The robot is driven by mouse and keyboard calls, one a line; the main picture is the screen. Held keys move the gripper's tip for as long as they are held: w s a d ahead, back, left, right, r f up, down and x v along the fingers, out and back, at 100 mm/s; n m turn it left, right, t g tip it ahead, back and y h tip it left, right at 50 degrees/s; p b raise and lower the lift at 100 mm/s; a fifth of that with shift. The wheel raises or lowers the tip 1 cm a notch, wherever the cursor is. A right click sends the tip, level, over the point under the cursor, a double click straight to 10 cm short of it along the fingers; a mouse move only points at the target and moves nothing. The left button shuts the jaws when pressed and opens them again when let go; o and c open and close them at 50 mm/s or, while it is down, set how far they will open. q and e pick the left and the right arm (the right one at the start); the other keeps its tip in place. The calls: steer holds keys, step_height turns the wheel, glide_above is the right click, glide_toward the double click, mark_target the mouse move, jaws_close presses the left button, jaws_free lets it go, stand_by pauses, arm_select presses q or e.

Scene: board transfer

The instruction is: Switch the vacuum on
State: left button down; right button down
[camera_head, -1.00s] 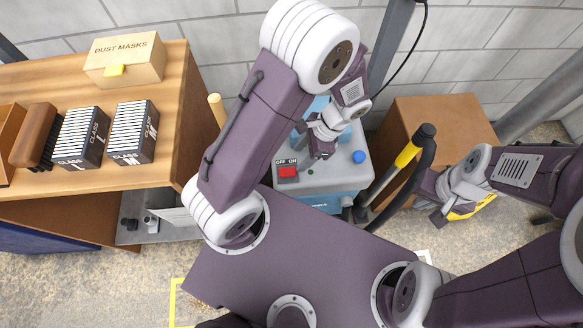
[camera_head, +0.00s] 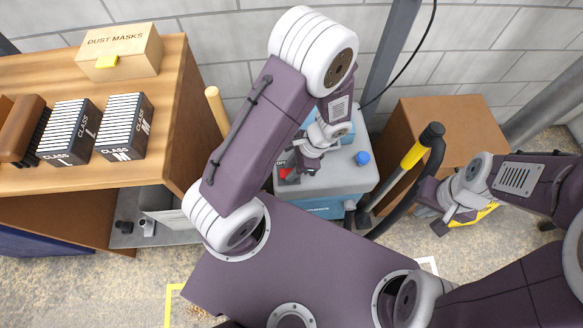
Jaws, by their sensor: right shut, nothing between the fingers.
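The vacuum (camera_head: 345,181) is a light grey box with a blue front and stands near the middle, partly hidden behind my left arm. Its red switch (camera_head: 291,179) is mostly covered by my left gripper (camera_head: 288,174). The fingertips are over or against the switch; I cannot tell if they touch it or which way it is set. Part of the dark OFF label shows beside it. Whether the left jaws are open or shut is too small to see. My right gripper (camera_head: 441,226) is shut and empty, to the right of the vacuum.
A blue knob (camera_head: 362,158) sits on the vacuum's top. A yellow and black wand (camera_head: 412,156) and black hose stand at its right. A brown box (camera_head: 455,130) is behind. At left, a wooden bench (camera_head: 170,95) holds a DUST MASKS box (camera_head: 122,50), filters and a brush.

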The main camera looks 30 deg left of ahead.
arm_select(q)
steer(key=shift+d+r+g+y+p, duration=0.25)
steer(key=shift+y+p, duration=0.25)
steer(key=shift+p, duration=0.3)
steer(key=shift+w+f+g+y+p, duration=0.15)
steer(key=shift+f+g+y+p, duration=0.2)
steer(key=shift+y, duration=0.15)
steer(key=c, duration=1.1)
jaws_free()
